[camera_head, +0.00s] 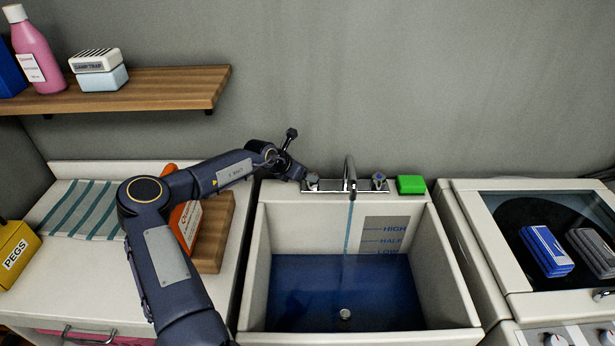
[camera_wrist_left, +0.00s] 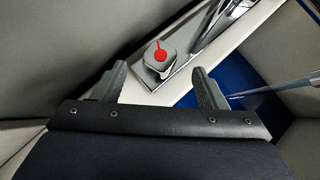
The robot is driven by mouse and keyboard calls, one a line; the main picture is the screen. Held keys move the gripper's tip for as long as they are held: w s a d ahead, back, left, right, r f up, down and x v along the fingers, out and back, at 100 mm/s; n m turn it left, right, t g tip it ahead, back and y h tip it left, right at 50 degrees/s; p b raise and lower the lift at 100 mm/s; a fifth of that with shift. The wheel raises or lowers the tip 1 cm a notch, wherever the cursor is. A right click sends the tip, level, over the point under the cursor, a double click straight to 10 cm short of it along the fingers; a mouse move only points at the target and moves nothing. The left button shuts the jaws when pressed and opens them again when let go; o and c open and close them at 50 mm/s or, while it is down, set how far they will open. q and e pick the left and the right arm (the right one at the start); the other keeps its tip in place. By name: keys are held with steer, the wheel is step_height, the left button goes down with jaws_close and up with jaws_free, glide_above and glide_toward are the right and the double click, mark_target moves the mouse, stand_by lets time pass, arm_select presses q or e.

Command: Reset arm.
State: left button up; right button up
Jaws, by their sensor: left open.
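My left arm reaches in from the left over the counter to the back left of the sink. My left gripper (camera_head: 297,172) is at the left tap knob (camera_head: 312,181). In the left wrist view the gripper (camera_wrist_left: 158,80) is open, its two grey fingers apart. My right gripper is in neither view.
A green block (camera_head: 411,184) sits on the sink's back rim. An orange bottle (camera_head: 186,222) stands beneath my arm. A wooden shelf (camera_head: 180,88) hangs upper left.

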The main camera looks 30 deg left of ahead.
arm_select(q)
steer(key=shift+s+r, duration=0.1)
steer(key=shift+r, duration=0.05)
stand_by(0.4)
